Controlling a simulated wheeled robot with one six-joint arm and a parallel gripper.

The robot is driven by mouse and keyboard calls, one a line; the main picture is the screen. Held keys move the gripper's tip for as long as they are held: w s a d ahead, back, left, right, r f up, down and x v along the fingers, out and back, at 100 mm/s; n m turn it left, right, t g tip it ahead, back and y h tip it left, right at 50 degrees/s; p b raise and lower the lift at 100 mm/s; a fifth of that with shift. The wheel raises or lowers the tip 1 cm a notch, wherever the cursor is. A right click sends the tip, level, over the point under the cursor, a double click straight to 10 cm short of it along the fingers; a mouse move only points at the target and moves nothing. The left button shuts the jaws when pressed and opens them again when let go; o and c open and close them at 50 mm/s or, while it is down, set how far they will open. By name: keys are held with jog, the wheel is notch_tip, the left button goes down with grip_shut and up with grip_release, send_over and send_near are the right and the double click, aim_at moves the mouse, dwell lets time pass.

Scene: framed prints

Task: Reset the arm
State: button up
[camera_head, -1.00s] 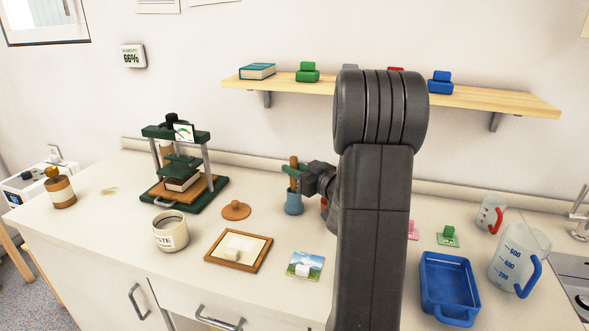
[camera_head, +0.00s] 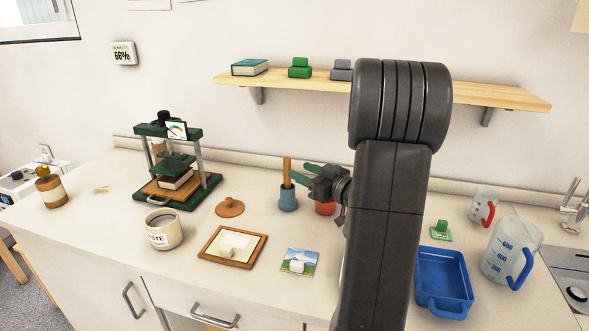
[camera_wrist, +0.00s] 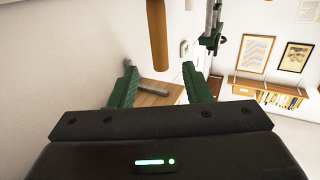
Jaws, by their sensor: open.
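My gripper (camera_head: 299,172) is open and empty, with green fingers pointing left above the counter (camera_head: 110,215). In the head view it is right of a blue cup (camera_head: 288,200) with a wooden handle standing in it, and above a red-orange pot (camera_head: 325,208). In the wrist view the two green fingers (camera_wrist: 158,70) are spread apart with nothing between the tips. My dark upper arm stands upright at centre right and hides part of the counter and shelf.
A wooden shelf (camera_head: 500,97) holds a book (camera_head: 250,67) and blocks (camera_head: 300,68). A green press (camera_head: 178,170), paste tub (camera_head: 164,230), framed board (camera_head: 232,246), landscape picture (camera_head: 300,261), blue tray (camera_head: 444,282) and measuring jug (camera_head: 510,250) stand around the counter.

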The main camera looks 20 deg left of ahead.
aim_at(290, 166)
jog(key=shift+s+d, duration=0.25)
jog(key=shift+d, duration=0.35)
jog(key=x, duration=0.6)
jog(key=shift+a, duration=0.4)
jog(key=r+p, duration=0.1)
jog(key=r, duration=0.1)
jog(key=r+p, duration=0.1)
jog(key=shift+w+a+p, duration=0.25)
jog(key=shift+a+p, duration=0.05)
jog(key=shift+p, duration=0.05)
jog(key=shift+r+p, duration=0.55)
jog(key=shift+r, duration=0.2)
jog(key=shift+f, duration=0.2)
